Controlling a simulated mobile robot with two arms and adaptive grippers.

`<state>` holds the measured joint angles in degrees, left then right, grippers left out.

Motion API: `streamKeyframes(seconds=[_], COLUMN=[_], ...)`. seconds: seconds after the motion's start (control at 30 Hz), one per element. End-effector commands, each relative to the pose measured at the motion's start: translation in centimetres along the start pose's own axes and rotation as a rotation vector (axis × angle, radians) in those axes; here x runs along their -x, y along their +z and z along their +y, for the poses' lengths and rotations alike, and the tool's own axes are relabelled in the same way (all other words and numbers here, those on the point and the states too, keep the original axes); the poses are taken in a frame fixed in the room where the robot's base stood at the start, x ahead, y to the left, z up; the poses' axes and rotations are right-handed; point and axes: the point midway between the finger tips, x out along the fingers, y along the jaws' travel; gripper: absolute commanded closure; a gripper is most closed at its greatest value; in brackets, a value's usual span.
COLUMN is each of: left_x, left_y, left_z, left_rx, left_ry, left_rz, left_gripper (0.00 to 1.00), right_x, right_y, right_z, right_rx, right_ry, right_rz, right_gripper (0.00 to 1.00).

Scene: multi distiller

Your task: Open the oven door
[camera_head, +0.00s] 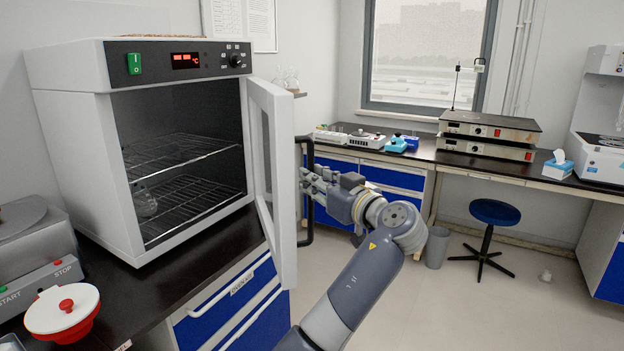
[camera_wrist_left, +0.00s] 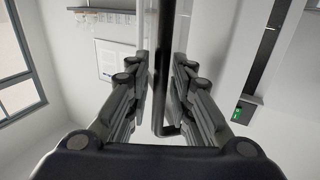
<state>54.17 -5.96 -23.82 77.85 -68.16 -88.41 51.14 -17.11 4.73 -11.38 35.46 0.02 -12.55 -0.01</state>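The oven (camera_head: 185,140) is a white box on the dark bench in the head view, with wire racks inside. Its white door (camera_head: 272,180) stands wide open, swung out on the right side of the oven. A black vertical handle (camera_head: 305,225) is on the door's outer face. My left gripper (camera_head: 308,182) is at this handle. Finger contact is partly hidden. My right gripper is not in view.
A red and white round container (camera_head: 63,312) stands on the bench at the lower left. A blue stool (camera_head: 495,212) and a grey bin (camera_head: 437,247) stand on the floor to the right. The floor (camera_head: 480,310) right of my arm is mostly clear.

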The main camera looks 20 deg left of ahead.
Motion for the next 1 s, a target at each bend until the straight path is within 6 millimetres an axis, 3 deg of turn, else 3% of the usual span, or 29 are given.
streamKeyframes(seconds=[0.3, 0.5, 0.87, 1.0], left_x=[7.0, 9.8, 10.6, 10.2], left_y=[0.1, 0.1, 0.1, 0.7], left_z=[0.2, 0.2, 0.2, 0.6], left_rx=[-0.001, -0.002, -0.002, -0.03], left_ry=[0.007, 0.006, 0.004, 0.015], left_rz=[-0.003, -0.003, -0.002, -0.01], left_gripper=[0.79, 0.79, 0.79, 1.0], right_x=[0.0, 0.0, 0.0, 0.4], right_y=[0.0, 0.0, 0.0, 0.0], right_z=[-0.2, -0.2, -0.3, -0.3], right_rx=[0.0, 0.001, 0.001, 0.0], right_ry=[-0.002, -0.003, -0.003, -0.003], right_rz=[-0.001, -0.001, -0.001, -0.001], right_gripper=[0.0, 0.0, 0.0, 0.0])
